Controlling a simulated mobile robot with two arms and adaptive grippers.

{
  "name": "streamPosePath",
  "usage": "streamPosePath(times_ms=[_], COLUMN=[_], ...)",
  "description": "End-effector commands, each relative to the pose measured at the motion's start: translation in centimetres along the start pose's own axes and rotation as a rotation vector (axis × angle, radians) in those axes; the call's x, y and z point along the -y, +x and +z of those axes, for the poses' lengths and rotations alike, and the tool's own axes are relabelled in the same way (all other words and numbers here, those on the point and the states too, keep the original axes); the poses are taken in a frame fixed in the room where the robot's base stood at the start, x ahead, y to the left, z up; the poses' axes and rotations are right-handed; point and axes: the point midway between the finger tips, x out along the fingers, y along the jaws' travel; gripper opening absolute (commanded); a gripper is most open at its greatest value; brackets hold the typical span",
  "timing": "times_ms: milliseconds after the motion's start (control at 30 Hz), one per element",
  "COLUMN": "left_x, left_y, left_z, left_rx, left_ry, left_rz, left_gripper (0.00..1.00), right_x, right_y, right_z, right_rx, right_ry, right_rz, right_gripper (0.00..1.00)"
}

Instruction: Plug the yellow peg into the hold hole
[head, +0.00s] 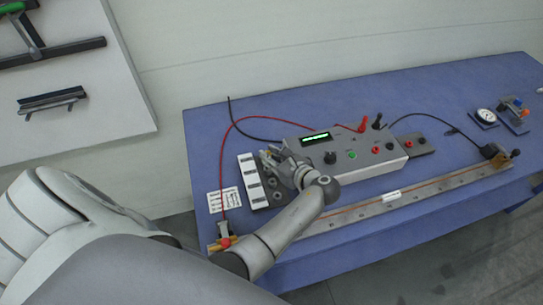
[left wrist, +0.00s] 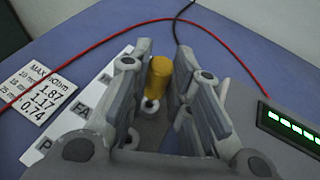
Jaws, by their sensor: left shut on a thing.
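The yellow peg (left wrist: 159,74) stands between the fingers of my left gripper (left wrist: 157,88) in the left wrist view. The gripper is shut on it. In the head view my left gripper (head: 270,157) is over the upper part of a labelled strip (head: 261,201) with dark and white fields. In the left wrist view the strip's white label side (left wrist: 68,119) shows letters, partly covered by the fingers. A ring-like round part (left wrist: 150,106) shows just below the peg. I cannot tell which hole is the hold hole, or whether the peg touches one. My right gripper is not in view.
A grey meter box (head: 350,158) with a green display stands right of the gripper. A red cable (head: 262,120) and a black cable arch behind it. A long metal rail (head: 420,190) runs along the front of the blue table (head: 450,90). A printed card (head: 224,200) lies left.

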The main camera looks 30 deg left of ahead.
Motion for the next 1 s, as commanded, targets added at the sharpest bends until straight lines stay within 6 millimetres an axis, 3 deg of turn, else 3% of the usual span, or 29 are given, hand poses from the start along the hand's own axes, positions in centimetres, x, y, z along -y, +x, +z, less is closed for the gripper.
streamPosePath(times_ms=[1000], left_x=[0.0], left_y=[0.9], left_z=[-2.4], left_rx=[0.001], left_ry=[0.000], left_rz=[-0.001], left_gripper=[0.00], right_x=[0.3], right_y=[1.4], right_z=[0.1], right_rx=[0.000], right_ry=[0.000], right_rz=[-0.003], right_gripper=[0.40])
